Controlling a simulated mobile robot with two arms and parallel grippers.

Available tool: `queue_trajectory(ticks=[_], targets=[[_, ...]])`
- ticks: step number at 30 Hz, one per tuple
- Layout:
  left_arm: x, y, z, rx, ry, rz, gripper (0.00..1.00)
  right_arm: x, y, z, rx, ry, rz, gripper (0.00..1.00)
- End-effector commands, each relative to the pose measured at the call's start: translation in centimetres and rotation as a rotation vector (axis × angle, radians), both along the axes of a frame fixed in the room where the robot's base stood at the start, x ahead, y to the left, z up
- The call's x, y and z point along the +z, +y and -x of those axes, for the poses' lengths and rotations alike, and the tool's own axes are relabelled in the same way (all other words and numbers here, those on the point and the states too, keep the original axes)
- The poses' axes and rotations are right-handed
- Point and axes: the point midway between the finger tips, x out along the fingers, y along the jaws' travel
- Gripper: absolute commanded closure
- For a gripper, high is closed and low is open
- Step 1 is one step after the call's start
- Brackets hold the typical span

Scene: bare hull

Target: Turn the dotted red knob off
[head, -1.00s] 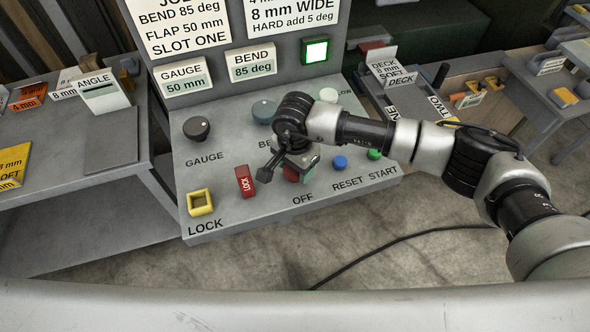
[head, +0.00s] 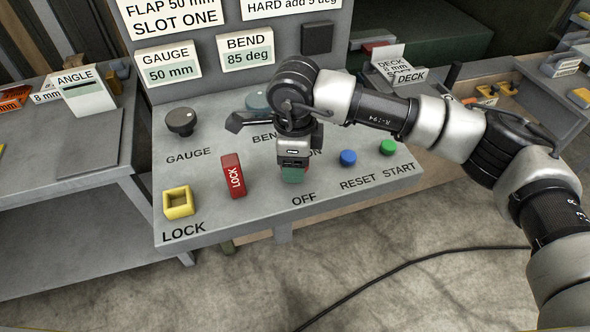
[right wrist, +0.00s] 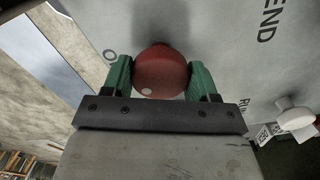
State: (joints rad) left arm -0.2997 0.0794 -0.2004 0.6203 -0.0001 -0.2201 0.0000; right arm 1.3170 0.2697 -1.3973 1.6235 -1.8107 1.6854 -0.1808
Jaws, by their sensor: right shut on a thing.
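The red knob (right wrist: 161,70) sits between the green finger pads in the right wrist view. A pale dot shows on its lower left. My right gripper (head: 293,174) is over the sloped control panel (head: 235,228), just above the OFF label, and is shut on the red knob. The gripper hides the knob in the head view. The square lamp (head: 317,38) at the top right of the upright board is dark. My left gripper is not in view.
The red LOCK block (head: 233,176) and yellow square socket (head: 178,203) are left of the gripper. The blue RESET button (head: 348,158) and green START button (head: 387,147) are to its right. The GAUGE knob (head: 180,121) is at the panel's far left.

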Motion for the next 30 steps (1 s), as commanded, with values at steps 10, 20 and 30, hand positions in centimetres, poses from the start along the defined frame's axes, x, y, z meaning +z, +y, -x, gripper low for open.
queue_trajectory(ticks=[10,20,30], targets=[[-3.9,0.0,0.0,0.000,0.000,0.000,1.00,-0.3,0.0,-0.1,-0.266,-0.003,-0.003,0.65],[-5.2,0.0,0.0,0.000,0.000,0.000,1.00,0.0,0.1,-0.1,-0.394,-0.002,-0.003,0.65],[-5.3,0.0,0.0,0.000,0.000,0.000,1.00,0.2,0.1,-0.1,-0.418,-0.002,-0.004,0.65]])
